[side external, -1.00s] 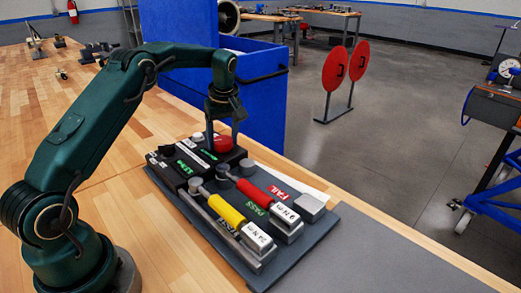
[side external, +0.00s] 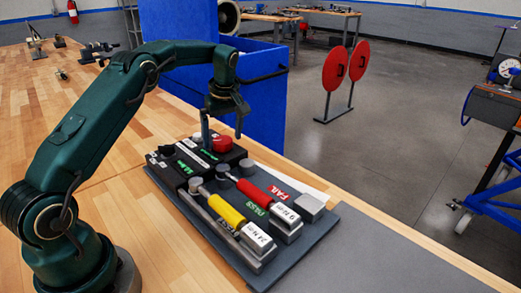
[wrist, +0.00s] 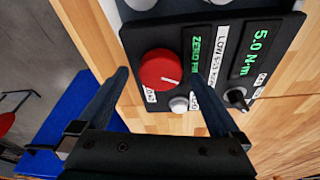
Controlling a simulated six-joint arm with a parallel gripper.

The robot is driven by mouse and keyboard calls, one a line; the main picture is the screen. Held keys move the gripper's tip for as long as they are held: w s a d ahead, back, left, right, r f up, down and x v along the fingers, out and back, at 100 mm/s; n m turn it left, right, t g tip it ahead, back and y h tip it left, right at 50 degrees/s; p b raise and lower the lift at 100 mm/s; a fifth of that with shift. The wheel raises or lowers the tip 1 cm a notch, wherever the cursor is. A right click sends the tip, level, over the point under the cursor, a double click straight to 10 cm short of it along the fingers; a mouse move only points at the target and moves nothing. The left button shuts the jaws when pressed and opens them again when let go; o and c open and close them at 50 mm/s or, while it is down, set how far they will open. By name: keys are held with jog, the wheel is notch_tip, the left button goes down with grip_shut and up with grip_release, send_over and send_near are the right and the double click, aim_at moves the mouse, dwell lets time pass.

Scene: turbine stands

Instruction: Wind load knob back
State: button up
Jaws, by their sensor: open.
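The load knob is a round red knob with a white pointer line, on the black tester box (side external: 178,160). In the side external view the red knob (side external: 222,144) stands just below and between my gripper's fingers. In the wrist view the red knob (wrist: 160,69) lies between and beyond the fingertips, with clear gaps. My gripper (side external: 223,126) is open and empty above the box. In the wrist view my gripper (wrist: 160,75) has its fingers spread wide. Green displays read "5.0 N·m" (wrist: 249,54) and a partly hidden line beginning "ZERO".
A small grey button (wrist: 180,104) and a black selector knob (wrist: 237,97) sit near the red knob. On the grey mat (side external: 312,248) lie a yellow-handled wrench (side external: 227,209) and a red-handled wrench (side external: 255,193). A blue panel (side external: 262,100) stands behind.

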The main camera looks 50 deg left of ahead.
aim_at(221, 138)
jog(key=shift+r, duration=2.05)
jog(key=shift+c, duration=0.2)
